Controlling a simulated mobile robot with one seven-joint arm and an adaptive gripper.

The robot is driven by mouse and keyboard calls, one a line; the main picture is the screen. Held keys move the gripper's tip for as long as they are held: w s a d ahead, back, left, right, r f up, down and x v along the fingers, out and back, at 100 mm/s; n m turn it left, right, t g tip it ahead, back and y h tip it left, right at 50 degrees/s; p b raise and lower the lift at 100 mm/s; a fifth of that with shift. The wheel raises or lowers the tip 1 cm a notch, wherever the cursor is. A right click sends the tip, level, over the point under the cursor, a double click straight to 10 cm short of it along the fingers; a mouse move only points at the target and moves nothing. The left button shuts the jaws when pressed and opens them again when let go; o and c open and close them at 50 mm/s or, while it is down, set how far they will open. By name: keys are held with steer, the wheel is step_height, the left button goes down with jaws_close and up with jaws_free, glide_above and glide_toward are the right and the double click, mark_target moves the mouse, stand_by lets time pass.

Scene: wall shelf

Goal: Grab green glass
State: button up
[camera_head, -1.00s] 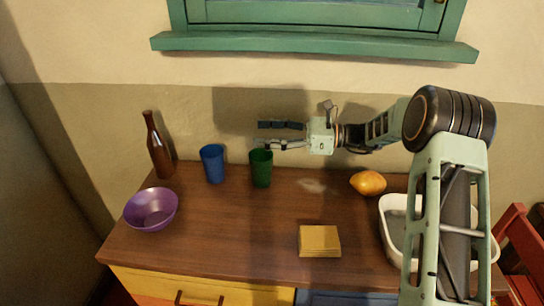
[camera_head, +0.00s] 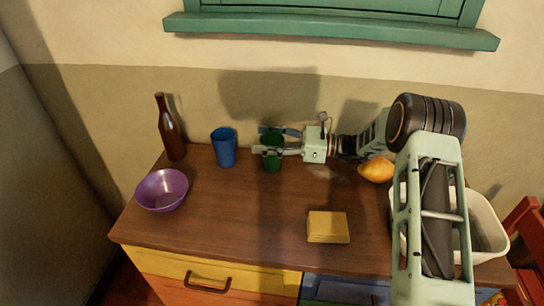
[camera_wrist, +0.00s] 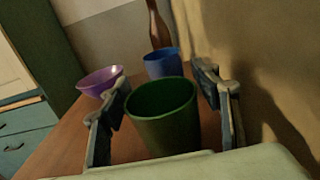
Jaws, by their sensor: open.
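The green glass (camera_head: 272,161) stands upright on the wooden cabinet top near the wall. My gripper (camera_head: 268,140) is open around it, with one finger on the wall side and one on the front side. In the wrist view the green glass (camera_wrist: 165,117) stands between the two spread fingers of my gripper (camera_wrist: 165,100). A gap shows on the side of the left finger; I cannot tell whether the right finger touches the glass. In the head view the fingers hide part of the glass.
A blue glass (camera_head: 224,148) stands just left of the gripper, with a brown bottle (camera_head: 170,128) and a purple bowl (camera_head: 162,190) beyond. An orange fruit (camera_head: 376,170) and a white basin (camera_head: 486,222) are at the right. A yellow block (camera_head: 328,227) lies in front. The wall is close behind.

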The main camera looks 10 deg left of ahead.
steer(key=a, duration=0.3)
steer(key=shift+s+a, duration=0.1)
steer(key=shift+a, duration=0.05)
steer(key=c, duration=1.2)
steer(key=shift+c, duration=1.2)
